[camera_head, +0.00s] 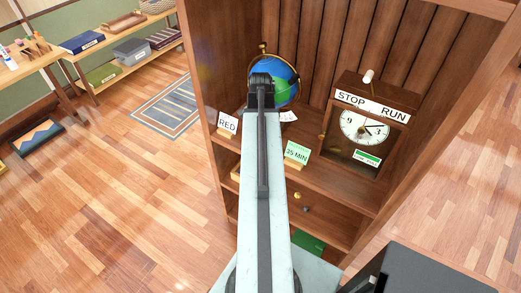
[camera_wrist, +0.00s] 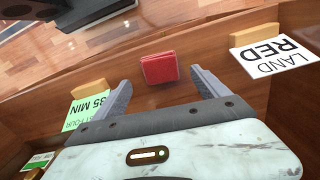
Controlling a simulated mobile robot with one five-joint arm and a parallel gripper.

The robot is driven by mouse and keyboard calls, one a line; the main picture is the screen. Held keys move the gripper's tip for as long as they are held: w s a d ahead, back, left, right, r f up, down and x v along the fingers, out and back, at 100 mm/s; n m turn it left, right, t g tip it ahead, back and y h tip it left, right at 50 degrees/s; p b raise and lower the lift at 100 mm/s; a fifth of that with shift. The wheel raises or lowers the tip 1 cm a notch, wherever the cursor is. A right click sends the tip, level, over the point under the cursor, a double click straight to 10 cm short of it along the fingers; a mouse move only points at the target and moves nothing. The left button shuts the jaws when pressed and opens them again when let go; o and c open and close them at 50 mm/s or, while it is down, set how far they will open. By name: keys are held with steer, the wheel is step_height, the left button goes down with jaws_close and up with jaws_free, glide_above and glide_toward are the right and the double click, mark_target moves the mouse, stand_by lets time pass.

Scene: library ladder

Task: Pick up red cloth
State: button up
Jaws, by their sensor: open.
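The red cloth (camera_wrist: 160,67) is a small folded red block in the wrist view, lying on a brown wooden surface. My gripper (camera_wrist: 161,80) is open, with one finger to the left of the cloth and one to the right. The cloth shows between and just beyond the fingertips, with a visible gap on each side. I cannot tell how high the fingers are above it. In the head view my own arm covers this spot, and the cloth and fingers are hidden.
A "RED" card (camera_head: 227,123) and a green "35 MIN" card (camera_head: 297,153) stand on the shelf either side of my arm. A globe (camera_head: 273,80) is behind, and a clock box (camera_head: 367,127) stands at right. Tall cabinet walls enclose the shelf.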

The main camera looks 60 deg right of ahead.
steer(key=f+b, duration=0.5)
steer(key=shift+d+f, duration=0.2)
steer(key=shift+r, duration=0.2)
steer(key=c, duration=1.5)
